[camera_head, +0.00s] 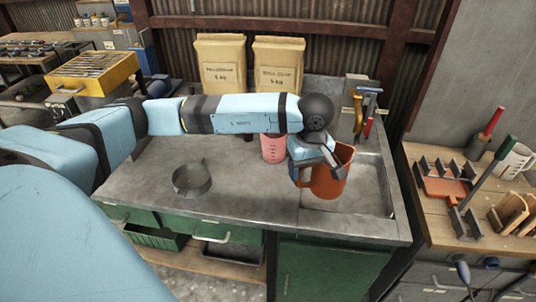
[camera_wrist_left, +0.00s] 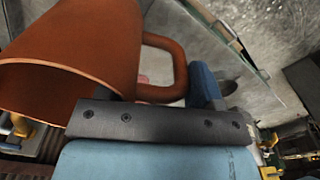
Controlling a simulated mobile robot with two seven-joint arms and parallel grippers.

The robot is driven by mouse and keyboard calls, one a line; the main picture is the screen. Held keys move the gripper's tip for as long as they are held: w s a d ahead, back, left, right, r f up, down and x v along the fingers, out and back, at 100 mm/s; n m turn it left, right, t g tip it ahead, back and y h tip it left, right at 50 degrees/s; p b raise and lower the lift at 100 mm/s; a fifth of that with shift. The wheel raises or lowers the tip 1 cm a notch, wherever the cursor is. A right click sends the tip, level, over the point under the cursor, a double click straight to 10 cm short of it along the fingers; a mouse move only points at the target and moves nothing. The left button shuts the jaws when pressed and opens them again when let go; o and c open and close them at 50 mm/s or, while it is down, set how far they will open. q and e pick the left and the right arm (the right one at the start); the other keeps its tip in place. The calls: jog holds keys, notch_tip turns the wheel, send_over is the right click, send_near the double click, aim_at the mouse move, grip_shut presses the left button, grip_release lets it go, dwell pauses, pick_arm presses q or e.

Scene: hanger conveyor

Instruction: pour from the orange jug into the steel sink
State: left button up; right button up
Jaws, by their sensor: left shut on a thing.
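The orange jug (camera_head: 331,178) is at the left part of the steel sink (camera_head: 372,190), toward the right end of the counter. It leans a little to the right, with its open mouth up and to the right. My left gripper (camera_head: 307,178) is shut on the jug's handle, on the jug's left side. In the left wrist view the jug (camera_wrist_left: 75,50) fills the upper left, and its handle reaches to the gripper (camera_wrist_left: 185,100). No liquid shows, and the jug's inside is mostly hidden. My right gripper is not in view.
A pink measuring cup (camera_head: 273,148) stands behind my left arm. A round metal dish (camera_head: 192,179) sits on the counter (camera_head: 240,200). Two tan bags (camera_head: 221,65) (camera_head: 279,65) stand at the back. A tool rack (camera_head: 367,102) stands behind the sink. A wooden bench (camera_head: 450,222) with tools is at right.

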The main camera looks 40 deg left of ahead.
pick_arm(q)
jog(key=w+a+r+n+b, duration=0.1)
jog(key=w+a+n+b, duration=0.2)
jog(key=n, duration=1.2)
jog(key=w+a+r+n+b, duration=0.2)
jog(key=a+n, duration=0.5)
jog(key=n, duration=0.9)
jog(key=shift+w+a+b, duration=0.4)
jog(key=shift+w+b, duration=0.45)
jog(key=shift+f+p, duration=0.8)
jog(key=shift+f, duration=9.05)
jog(key=shift+f, duration=0.1)
